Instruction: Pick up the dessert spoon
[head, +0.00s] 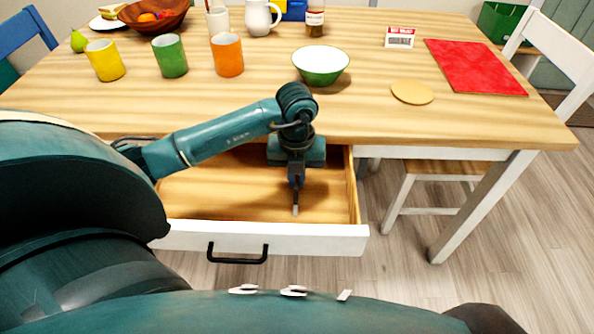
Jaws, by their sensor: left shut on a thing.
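My left gripper (296,184) points down into the open drawer (240,192) under the table's front edge. It is shut on a thin thing, which I take to be the dessert spoon (295,210). Only a small pale end of it shows below the fingers, just above or touching the drawer floor; I cannot tell which. The rest is hidden by the gripper. No other cutlery shows in the visible part of the drawer. My right gripper is not in view.
The wooden table (380,120) holds yellow (105,61), green (171,56) and orange (227,55) cups, a green-white bowl (320,65), a round coaster (412,93) and a red mat (474,67). The drawer front has a black handle (237,258). A chair (440,168) stands at right.

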